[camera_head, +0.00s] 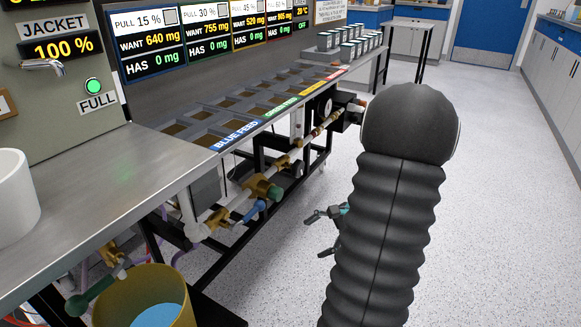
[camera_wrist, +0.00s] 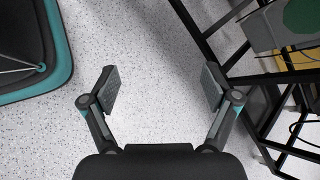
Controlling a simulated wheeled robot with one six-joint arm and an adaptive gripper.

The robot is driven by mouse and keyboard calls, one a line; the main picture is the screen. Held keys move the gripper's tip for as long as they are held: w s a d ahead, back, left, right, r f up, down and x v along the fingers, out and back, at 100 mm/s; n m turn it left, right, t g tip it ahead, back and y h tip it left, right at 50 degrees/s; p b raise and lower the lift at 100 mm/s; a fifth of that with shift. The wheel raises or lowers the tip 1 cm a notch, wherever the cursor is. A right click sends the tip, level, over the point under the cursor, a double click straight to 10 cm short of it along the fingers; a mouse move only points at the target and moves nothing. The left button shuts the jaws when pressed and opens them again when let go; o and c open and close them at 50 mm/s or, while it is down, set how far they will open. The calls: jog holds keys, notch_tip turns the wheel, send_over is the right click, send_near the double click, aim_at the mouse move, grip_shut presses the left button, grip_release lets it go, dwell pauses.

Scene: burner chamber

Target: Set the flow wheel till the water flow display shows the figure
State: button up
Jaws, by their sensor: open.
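My gripper (camera_head: 320,232) is open and empty, low over the floor to the right of the bench frame. In the wrist view its two fingers (camera_wrist: 160,82) stand wide apart with only speckled floor between them. A pipe run (camera_head: 237,205) with brass fittings goes along the front of the bench. A green knob (camera_head: 274,194) and a blue handle (camera_head: 255,209) sit on it. A dark round part (camera_head: 325,107) shows near its far end; I cannot tell which part is the flow wheel. No display labelled water flow is readable.
Panels (camera_head: 152,43) show WANT and HAS figures, with HAS at 0 mg. The JACKET display (camera_head: 62,47) reads 100 %. A yellow bucket (camera_head: 145,295) stands lower left. Black frame bars (camera_wrist: 205,40) and a green disc (camera_wrist: 301,14) lie right in the wrist view. Floor at right is clear.

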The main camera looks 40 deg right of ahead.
jog(key=w+d+f+m+t, duration=0.1)
jog(key=w+d+m+t, duration=0.3)
jog(key=d, duration=0.5)
jog(key=m+t, duration=0.4)
jog(key=t, duration=0.3)
send_near(301, 168)
jog(key=shift+h, duration=0.3)
jog(key=x, duration=1.1)
jog(key=shift+a, duration=0.2)
jog(key=c, duration=1.2)
jog(key=shift+o, duration=0.2)
